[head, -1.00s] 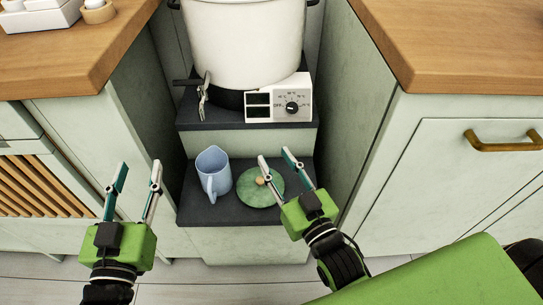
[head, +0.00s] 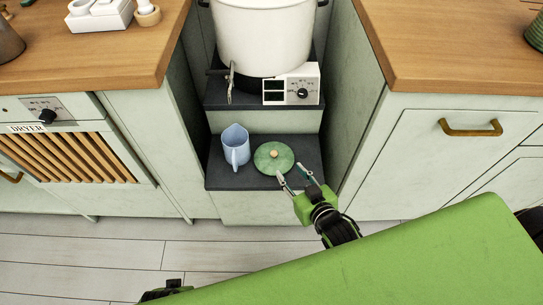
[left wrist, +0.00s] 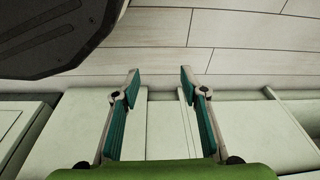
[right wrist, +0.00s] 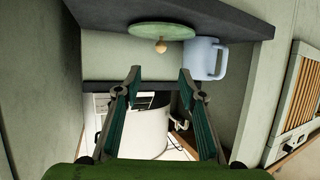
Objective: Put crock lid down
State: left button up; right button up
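The green crock lid (head: 273,157) with a small light wooden knob lies flat on the lower dark shelf (head: 257,181). It also shows in the right wrist view (right wrist: 148,30), with its knob (right wrist: 161,46). My right gripper (head: 295,180) is open and empty, close to the lid's front right edge and apart from the knob. In the right wrist view my right gripper (right wrist: 158,80) has its fingers spread with nothing between them. My left gripper (left wrist: 160,85) is open and empty in the left wrist view, with floor and cabinet fronts beyond it.
A blue jug (head: 236,147) stands left of the lid. A large white pot (head: 262,38) sits on the upper step behind a white control box (head: 291,88). Cabinet walls flank the narrow recess. Wooden counters (head: 455,45) lie on both sides.

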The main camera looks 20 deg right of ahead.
aim_at(275, 153)
jog(key=b+x, duration=0.2)
jog(key=x, duration=0.6)
jog(key=shift+d+f, duration=0.1)
jog(key=b+x, duration=0.1)
jog(key=x, duration=0.4)
jog(key=shift+b, duration=0.4)
jog(key=shift+w, duration=0.4)
pick_arm(q)
notch_tip(275, 153, up, 13)
jog(key=w, duration=0.2)
jog(key=shift+f+t, duration=0.15)
jog(key=shift+t, duration=0.15)
pick_arm(e)
jog(key=shift+c, duration=0.4)
grip_shut()
